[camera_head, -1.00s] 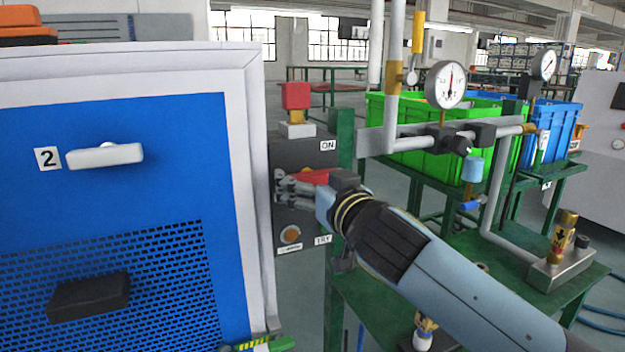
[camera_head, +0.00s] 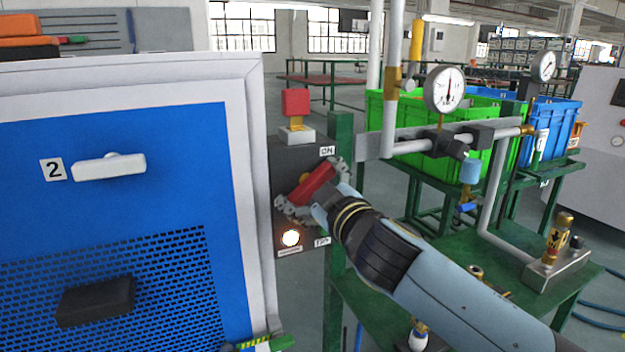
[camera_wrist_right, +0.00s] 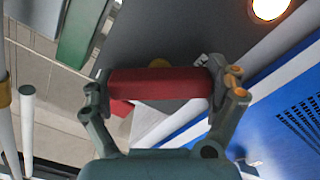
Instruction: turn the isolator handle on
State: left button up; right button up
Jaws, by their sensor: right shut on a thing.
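The red isolator handle (camera_head: 310,186) is on a dark grey box (camera_head: 285,160) and stands diagonally, its upper right end toward the ON label (camera_head: 327,151). My right gripper (camera_head: 313,188) is shut on the handle, with a finger at each end. In the right wrist view the red handle (camera_wrist_right: 160,83) spans the space between the two fingers of the right gripper (camera_wrist_right: 165,88). A round lamp (camera_head: 290,238) low on the box glows bright, beside the TRY label (camera_head: 321,242). My left gripper is not in view.
A blue-panelled cabinet (camera_head: 190,115) with a white frame stands close on the left. A red block (camera_head: 295,102) sits above the box. Pipes, a pressure gauge (camera_head: 445,90) and green crates (camera_head: 400,125) are on the right, over a green bench (camera_head: 480,245).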

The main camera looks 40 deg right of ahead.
jog(key=n+p, duration=0.1)
jog(key=n, duration=0.4)
jog(key=shift+r+n+p, duration=0.15)
jog(key=shift+n+p, duration=0.25)
jog(key=n+p, duration=0.1)
jog(key=n, duration=0.3)
jog(key=shift+n, duration=0.3)
jog(key=o, duration=0.9)
jog(key=shift+s+a+f, duration=0.1)
jog(key=shift+s+f, duration=0.05)
jog(key=shift+f, duration=0.05)
jog(key=v, duration=1.1)
jog(key=shift+s, duration=0.3)
